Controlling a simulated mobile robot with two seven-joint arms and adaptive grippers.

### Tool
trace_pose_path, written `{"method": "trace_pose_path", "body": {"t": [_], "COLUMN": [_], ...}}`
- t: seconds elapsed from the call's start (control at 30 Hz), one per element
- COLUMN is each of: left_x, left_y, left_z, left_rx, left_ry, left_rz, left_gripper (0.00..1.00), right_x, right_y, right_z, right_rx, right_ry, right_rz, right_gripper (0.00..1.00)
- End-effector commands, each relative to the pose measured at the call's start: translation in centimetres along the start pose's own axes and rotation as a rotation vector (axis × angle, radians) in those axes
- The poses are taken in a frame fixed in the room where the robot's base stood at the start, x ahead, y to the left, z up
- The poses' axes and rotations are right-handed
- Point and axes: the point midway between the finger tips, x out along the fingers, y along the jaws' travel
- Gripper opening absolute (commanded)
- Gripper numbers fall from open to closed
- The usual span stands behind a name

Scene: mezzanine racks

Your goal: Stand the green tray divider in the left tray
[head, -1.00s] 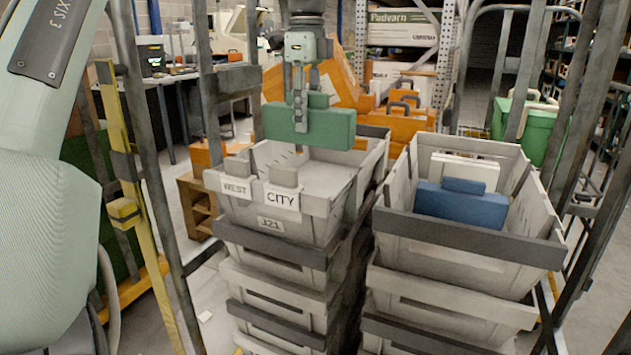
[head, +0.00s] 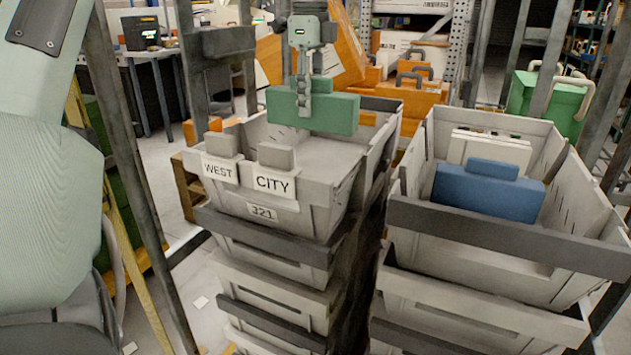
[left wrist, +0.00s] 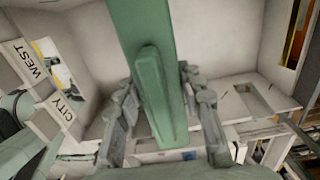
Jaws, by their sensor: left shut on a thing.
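The green tray divider (head: 340,113) is held upright by my left gripper (head: 304,101) over the left tray (head: 330,215). In the head view it spans the back part of the tray's opening, with its lower edge near rim height. In the left wrist view the divider (left wrist: 160,95) passes between the two fingers of my left gripper (left wrist: 165,110), which are shut on its grip ridge. The tray's pale inside walls (left wrist: 225,35) show around it. Whether the divider touches the tray floor cannot be told. My right gripper is not in view.
The right tray (head: 480,235) holds a blue divider (head: 488,190) and white items (head: 490,148). WEST (head: 220,170) and CITY (head: 273,184) labels sit on the left tray's front rim. Grey cage posts (head: 130,130) stand at left. Orange cases (head: 410,95) lie behind.

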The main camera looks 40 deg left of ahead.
Motion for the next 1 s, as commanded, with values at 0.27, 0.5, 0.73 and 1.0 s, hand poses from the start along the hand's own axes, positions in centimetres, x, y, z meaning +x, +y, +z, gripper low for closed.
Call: {"method": "trace_pose_path", "body": {"t": [0.27,0.5,0.73,1.0], "left_x": [3.9,6.7,10.3,11.5], "left_y": [0.1,0.1,0.1,0.0], "left_z": [0.0,0.0,0.0,0.0], "left_rx": [0.000,0.000,-0.001,-0.001], "left_ry": [0.001,0.000,0.001,0.000], "left_rz": [0.003,0.002,0.003,-0.001], "left_gripper": [0.05,0.05,0.05,0.05], "right_x": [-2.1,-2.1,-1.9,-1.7], "right_y": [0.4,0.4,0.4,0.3], "right_z": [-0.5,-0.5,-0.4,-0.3], "right_rx": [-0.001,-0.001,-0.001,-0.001], "right_ry": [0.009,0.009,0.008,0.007], "right_rz": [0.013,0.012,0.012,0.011], "right_gripper": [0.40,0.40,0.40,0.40]}}
